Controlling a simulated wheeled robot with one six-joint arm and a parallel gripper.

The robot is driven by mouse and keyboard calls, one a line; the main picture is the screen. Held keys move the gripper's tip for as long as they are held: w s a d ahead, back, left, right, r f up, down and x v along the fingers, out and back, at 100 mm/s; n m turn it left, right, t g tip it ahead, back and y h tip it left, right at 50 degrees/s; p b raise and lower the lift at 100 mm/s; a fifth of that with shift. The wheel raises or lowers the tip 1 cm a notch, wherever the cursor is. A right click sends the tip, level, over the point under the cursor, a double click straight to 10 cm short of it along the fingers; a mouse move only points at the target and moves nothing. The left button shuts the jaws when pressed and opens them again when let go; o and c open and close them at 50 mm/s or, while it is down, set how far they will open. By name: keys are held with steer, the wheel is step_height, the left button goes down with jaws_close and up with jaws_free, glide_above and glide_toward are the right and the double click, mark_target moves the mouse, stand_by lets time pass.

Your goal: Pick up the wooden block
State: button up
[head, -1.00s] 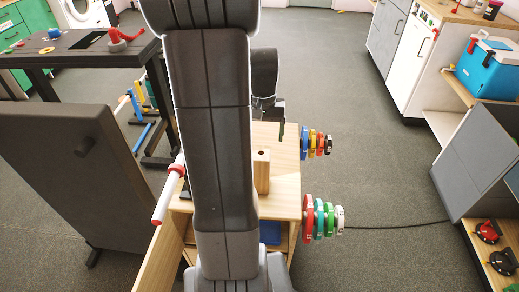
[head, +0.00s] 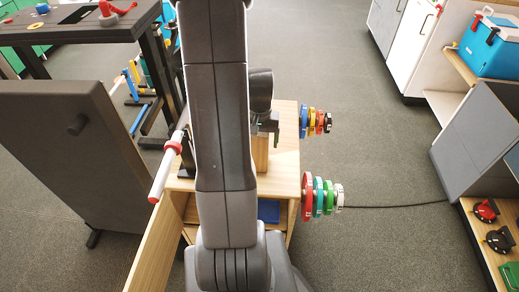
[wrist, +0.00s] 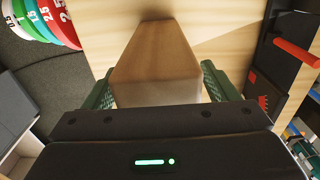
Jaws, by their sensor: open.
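The wooden block (head: 261,155) stands upright on the wooden cabinet top (head: 285,165), partly hidden behind my arm in the head view. In the wrist view the block (wrist: 156,60) fills the space between the two green fingers of my gripper (wrist: 158,72). The fingers are open, one on each side of the block. I cannot tell whether either finger touches it. In the head view my gripper (head: 268,122) is at the block's upper end, partly hidden by my arm.
Coloured weight plates hang on two pegs at the cabinet's right side, a far set (head: 314,122) and a near set (head: 320,196). A white bar with a red collar (head: 163,172) sticks out at the left. A dark grey panel (head: 60,150) stands further left.

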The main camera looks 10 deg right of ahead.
steer(key=shift+f, duration=0.55)
steer(key=c, duration=1.4)
steer(key=shift+o, duration=0.2)
steer(key=shift+r, duration=0.1)
